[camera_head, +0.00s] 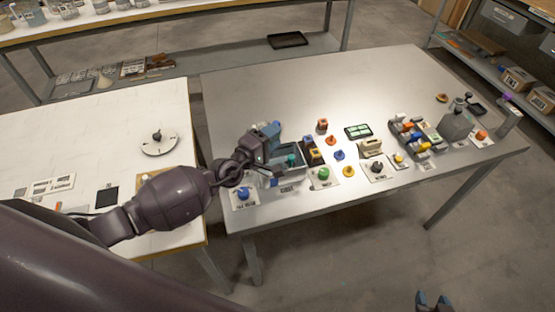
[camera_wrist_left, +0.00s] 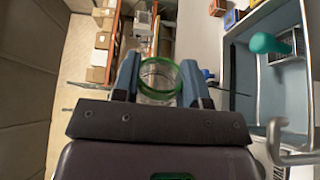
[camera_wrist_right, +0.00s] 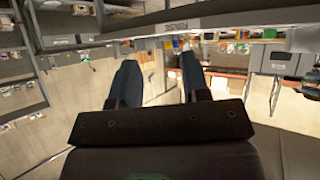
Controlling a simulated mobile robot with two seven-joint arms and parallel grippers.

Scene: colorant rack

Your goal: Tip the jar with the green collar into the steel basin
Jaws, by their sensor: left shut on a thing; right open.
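My left gripper (camera_wrist_left: 158,88) is shut on the clear jar with the green collar (camera_wrist_left: 160,64), which shows between its fingers in the left wrist view. I cannot tell the jar's tilt or contents. The basin (camera_wrist_left: 262,85), a blue-grey open box, is right beside it in that view, with a teal-ended object (camera_wrist_left: 268,43) in it. In the head view my left gripper (camera_head: 268,164) is at the left side of the basin (camera_head: 292,149), and the jar is hard to make out. My right gripper (camera_wrist_right: 160,82) is open and empty, away from the table.
The grey table (camera_head: 300,85) holds several coloured knobs on cards, small blocks, a green-screened device (camera_head: 358,131) and a rack of colored pieces (camera_head: 415,135) to the right. A white table (camera_head: 100,125) with a round dial (camera_head: 158,144) stands left. The grey table's back half is clear.

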